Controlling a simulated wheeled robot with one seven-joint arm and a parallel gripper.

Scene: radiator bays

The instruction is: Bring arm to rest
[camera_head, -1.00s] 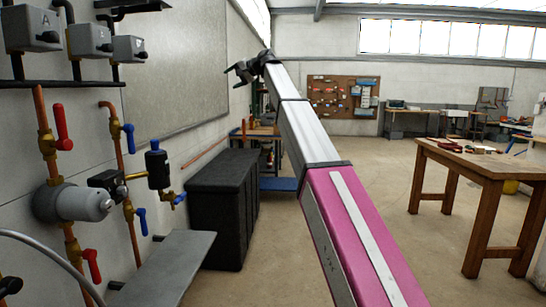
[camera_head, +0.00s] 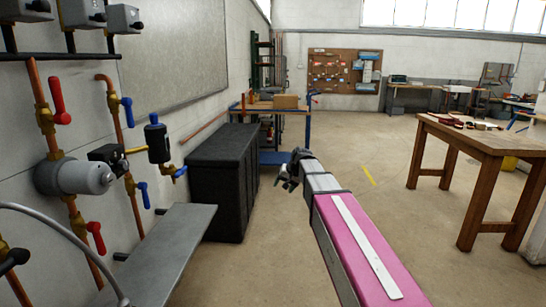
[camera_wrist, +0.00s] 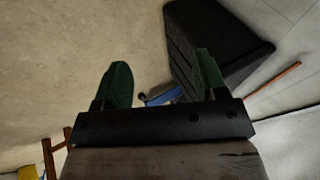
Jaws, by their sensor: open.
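My arm reaches forward from the bottom of the head view, a pink link and then a pale grey one. My gripper (camera_head: 287,178) is at its far end, low over the open floor and to the right of a black cabinet. In the wrist view my gripper (camera_wrist: 160,85) shows two green fingers spread wide apart, with nothing held between them. Behind the fingers lie bare floor and the black cabinet (camera_wrist: 205,45).
On the left wall are pipes with red valve handles (camera_head: 58,100) and blue ones, above a grey shelf (camera_head: 175,250). The black cabinet (camera_head: 222,190) stands beyond. A wooden table (camera_head: 480,150) is on the right. The floor (camera_head: 400,215) between is clear.

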